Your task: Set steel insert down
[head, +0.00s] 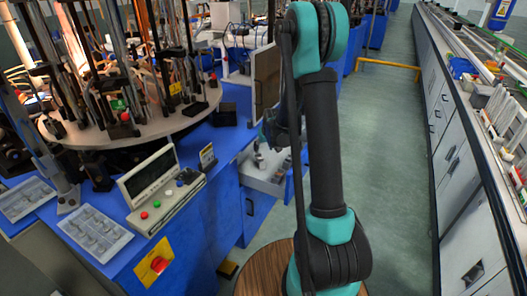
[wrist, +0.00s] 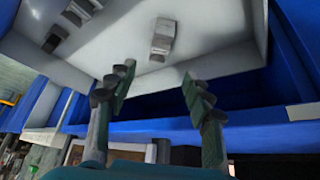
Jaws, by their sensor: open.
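A grey metal steel insert (wrist: 163,38) sits on the floor of a white tray (wrist: 215,35) in the wrist view. My gripper (wrist: 157,76) is open, with its two dark ridged fingers spread apart and nothing between them. The insert lies beyond the fingertips, apart from both. In the head view my arm hides part of the tray (head: 262,183) and most of my gripper, and small grey pieces (head: 258,158) show in the tray.
Other metal pieces (wrist: 54,38) lie at the tray's left in the wrist view. A blue bench (head: 190,235) carries a control box (head: 160,190) and clear trays (head: 95,232) beside a round rig table (head: 150,128). The grey floor aisle (head: 385,150) is clear.

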